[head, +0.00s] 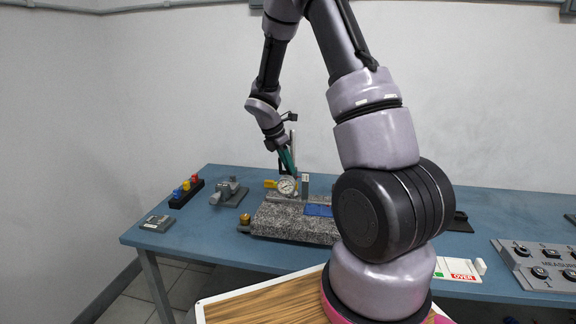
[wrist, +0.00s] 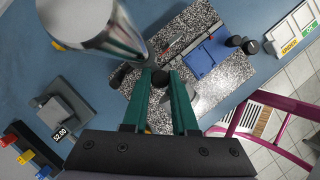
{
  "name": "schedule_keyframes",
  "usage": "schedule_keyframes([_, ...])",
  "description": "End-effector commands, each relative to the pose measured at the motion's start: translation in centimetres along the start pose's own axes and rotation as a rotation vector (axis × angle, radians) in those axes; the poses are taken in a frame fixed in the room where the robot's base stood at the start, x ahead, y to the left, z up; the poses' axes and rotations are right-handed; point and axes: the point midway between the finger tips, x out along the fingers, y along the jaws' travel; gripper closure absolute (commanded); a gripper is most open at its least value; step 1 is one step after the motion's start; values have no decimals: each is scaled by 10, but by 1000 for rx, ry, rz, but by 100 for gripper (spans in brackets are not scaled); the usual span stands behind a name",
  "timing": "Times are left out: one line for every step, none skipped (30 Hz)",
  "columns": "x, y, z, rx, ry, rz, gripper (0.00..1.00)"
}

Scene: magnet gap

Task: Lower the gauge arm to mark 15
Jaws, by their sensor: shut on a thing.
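A round white dial gauge (head: 287,186) stands at the speckled granite plate (head: 275,213) in the head view. My gripper (head: 288,165), with green fingers, points down just above the gauge. In the wrist view my gripper (wrist: 161,84) is shut on a dark round knob (wrist: 160,77) between its fingertips. A large shiny metal cylinder (wrist: 85,20), which looks like an upright post, rises close to the camera at the upper left. The granite also shows there (wrist: 195,25). The gauge arm is mostly hidden by my fingers, and mark 15 cannot be read.
A blue pad (head: 318,210) lies on the granite. A grey fixture (head: 229,193), a rack of coloured pieces (head: 186,190) and a small grey device (head: 157,223) stand at left. A button panel (head: 540,262) and a tray marked OVER (head: 458,270) are at right.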

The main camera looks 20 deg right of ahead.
Motion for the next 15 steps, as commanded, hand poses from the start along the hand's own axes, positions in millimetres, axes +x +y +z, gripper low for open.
schedule_keyframes([0,0,0,0,0,1,100])
schedule_keyframes([0,0,0,0,0,1,100])
schedule_keyframes([0,0,0,0,0,1,100])
schedule_keyframes([0,0,0,0,0,1,100])
schedule_keyframes([0,0,0,0,0,1,100])
schedule_keyframes([0,0,0,0,0,1,100])
schedule_keyframes([0,0,0,0,0,1,100])
schedule_keyframes([0,0,0,0,0,1,100])
schedule_keyframes([0,0,0,0,0,1,100])
schedule_keyframes([0,0,0,0,0,1,100])
schedule_keyframes([0,0,0,0,0,1,100])
schedule_keyframes([2,0,-1,-1,0,0,100])
schedule_keyframes([5,0,-2,-2,0,-1,100])
schedule_keyframes([8,0,-4,-2,0,-2,100])
schedule_keyframes([12,0,-6,-2,1,-2,100])
